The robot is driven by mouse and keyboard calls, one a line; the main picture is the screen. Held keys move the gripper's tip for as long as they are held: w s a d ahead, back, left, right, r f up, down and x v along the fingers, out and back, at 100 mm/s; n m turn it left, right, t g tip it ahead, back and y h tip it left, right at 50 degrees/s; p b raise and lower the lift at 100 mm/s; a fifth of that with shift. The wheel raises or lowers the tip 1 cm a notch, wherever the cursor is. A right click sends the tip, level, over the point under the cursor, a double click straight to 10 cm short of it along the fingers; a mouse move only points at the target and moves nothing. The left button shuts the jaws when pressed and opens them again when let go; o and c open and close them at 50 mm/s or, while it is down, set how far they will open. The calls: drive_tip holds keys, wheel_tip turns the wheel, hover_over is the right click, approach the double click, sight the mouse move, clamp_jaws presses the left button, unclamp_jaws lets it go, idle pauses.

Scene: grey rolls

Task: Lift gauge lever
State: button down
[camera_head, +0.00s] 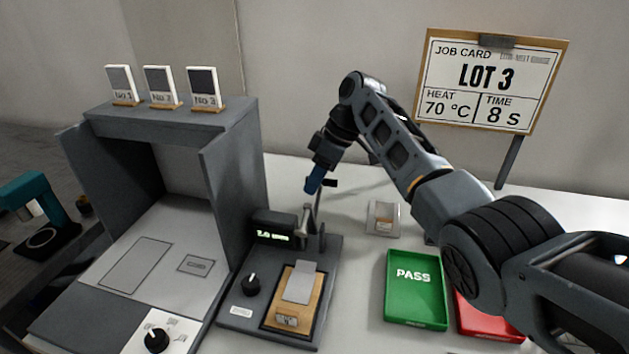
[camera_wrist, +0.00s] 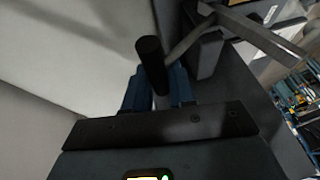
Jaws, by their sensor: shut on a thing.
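The gauge (camera_head: 325,275) is a dark grey unit with a lit green display (camera_head: 275,235), a black knob (camera_head: 253,285) and a metal post. Its lever (camera_head: 318,211) is a thin metal bar rising at the back right, with a black grip. My gripper (camera_head: 313,186) is shut on the lever. In the wrist view the lever's black grip (camera_wrist: 151,62) stands between my blue fingertips (camera_wrist: 158,88). A light grey swatch on a tan block (camera_head: 299,283) lies on the front of the gauge. The exact finger contact is partly hidden in the head view.
A grey press-like machine (camera_head: 233,170) stands close on the left, with several sample cards on top. A green PASS tray (camera_head: 416,318) and a red tray (camera_head: 488,325) lie on the right, below my arm. A small grey piece (camera_head: 382,217) sits behind them. A job card (camera_head: 490,80) stands at the back.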

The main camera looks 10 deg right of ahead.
drive_tip(key=shift+d+f+g+b, duration=0.3)
drive_tip(key=shift+d+f, duration=0.1)
drive_tip(key=shift+f, duration=0.2)
drive_tip(key=shift+d+f+g+b, duration=0.3)
drive_tip(key=shift+d+f, duration=0.05)
drive_tip(key=shift+f, duration=0.2)
drive_tip(key=c, duration=1.1)
unclamp_jaws()
drive_tip(key=shift+o, duration=0.2)
drive_tip(key=v, duration=0.8)
drive_tip(key=shift+w+a+r+y+b, duration=0.2)
drive_tip(key=shift+a+r+y+b, duration=0.1)
drive_tip(key=shift+r+b, duration=0.1)
drive_tip(key=shift+r, duration=0.1)
